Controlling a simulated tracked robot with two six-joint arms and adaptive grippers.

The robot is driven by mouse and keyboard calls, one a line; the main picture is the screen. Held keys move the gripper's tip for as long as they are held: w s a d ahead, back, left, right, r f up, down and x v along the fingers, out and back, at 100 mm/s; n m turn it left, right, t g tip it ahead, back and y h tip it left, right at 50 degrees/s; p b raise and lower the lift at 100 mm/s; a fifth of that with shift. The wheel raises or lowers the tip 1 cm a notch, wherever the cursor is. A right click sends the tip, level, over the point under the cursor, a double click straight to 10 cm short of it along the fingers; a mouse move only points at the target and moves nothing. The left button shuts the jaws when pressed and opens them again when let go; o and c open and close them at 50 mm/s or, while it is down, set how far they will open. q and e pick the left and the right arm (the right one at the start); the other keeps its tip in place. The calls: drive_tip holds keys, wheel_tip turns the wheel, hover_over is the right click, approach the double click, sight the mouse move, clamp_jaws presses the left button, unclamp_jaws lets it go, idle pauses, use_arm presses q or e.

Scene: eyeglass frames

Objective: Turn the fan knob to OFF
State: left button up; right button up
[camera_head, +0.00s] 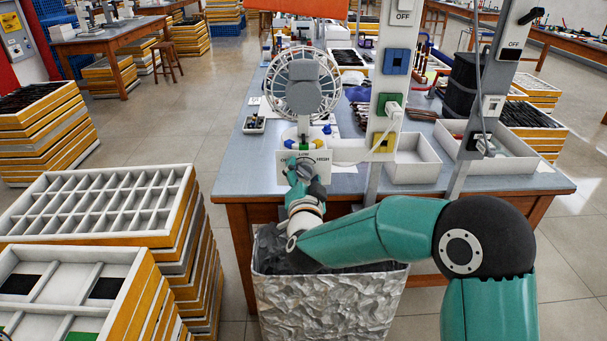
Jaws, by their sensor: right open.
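A white fan (302,84) with a round cage stands on the blue-grey table. Below it is a pale panel (322,158) with the words LOW and HIGH showing. My right gripper (302,168) is open in front of the panel, and its green and grey parts cover the panel's lower left and middle. The fan knob is hidden or too small to tell apart behind the gripper, so its setting and any contact cannot be told. My right arm reaches in from the lower right.
A bin with a crinkled silver surface (328,305) stands below my right forearm. Grey posts (388,70) with OFF labels, switches and sockets rise right of the fan. A white tray (412,160) lies there. Stacked trays (100,200) fill the left.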

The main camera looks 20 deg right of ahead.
drive_tip(key=c, duration=1.1)
drive_tip(key=shift+n, duration=0.5)
drive_tip(key=shift+a+n+b, duration=0.15)
drive_tip(key=shift+n+b, duration=0.2)
drive_tip(key=shift+n, duration=0.55)
drive_tip(key=o, duration=1.1)
drive_tip(key=shift+s, duration=0.1)
drive_tip(key=v, duration=1.1)
drive_tip(key=shift+s, duration=0.35)
